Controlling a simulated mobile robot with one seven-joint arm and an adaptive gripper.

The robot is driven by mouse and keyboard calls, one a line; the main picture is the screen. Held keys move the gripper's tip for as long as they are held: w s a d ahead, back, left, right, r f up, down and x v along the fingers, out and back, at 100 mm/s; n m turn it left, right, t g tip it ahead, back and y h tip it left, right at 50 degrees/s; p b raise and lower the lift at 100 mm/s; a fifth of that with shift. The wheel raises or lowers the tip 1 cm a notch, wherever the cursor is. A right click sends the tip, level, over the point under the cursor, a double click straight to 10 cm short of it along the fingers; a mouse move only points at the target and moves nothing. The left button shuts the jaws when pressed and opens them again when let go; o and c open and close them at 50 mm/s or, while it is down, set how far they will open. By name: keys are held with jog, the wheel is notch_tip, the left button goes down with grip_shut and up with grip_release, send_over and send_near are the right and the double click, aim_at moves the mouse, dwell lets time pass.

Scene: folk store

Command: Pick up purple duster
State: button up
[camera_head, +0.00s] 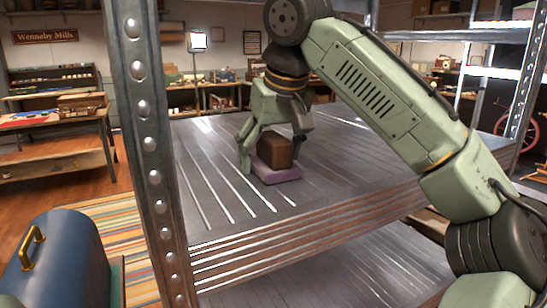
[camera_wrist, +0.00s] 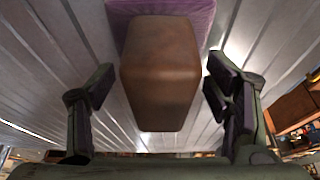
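The purple duster lies on a metal shelf (camera_head: 215,195). It has a brown block-shaped upper part (camera_head: 274,150) on a flat purple base (camera_head: 277,176). In the wrist view the brown block (camera_wrist: 160,70) is in the middle, with the purple base (camera_wrist: 192,14) behind it at the top. My gripper (camera_head: 272,152) is over the duster, one finger on each side. In the wrist view my gripper (camera_wrist: 158,98) is open, with a gap between each finger pad and the brown block. The far side of the duster is hidden.
A riveted metal upright (camera_head: 150,150) stands at the shelf's left corner, and another post (camera_head: 528,75) is at the right. The shelf top around the duster is clear. A blue box with a brass handle (camera_head: 62,262) is at the lower left.

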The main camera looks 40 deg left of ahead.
aim_at(273, 135)
jog(key=c, duration=1)
jog(key=shift+o, duration=0.2)
jog(key=shift+r, duration=0.1)
jog(key=shift+r+b, duration=0.3)
jog(key=shift+r, duration=0.6)
jog(key=shift+b+v, duration=0.35)
jog(key=shift+v, duration=0.45)
jog(key=s+d+b, duration=0.2)
jog(key=s+d, duration=0.1)
jog(key=d, duration=0.5)
jog(key=s+d+b, duration=0.2)
jog(key=s+d, duration=0.2)
jog(key=d, duration=0.3)
jog(key=shift+s+d, duration=0.25)
jog(key=shift+d, duration=0.1)
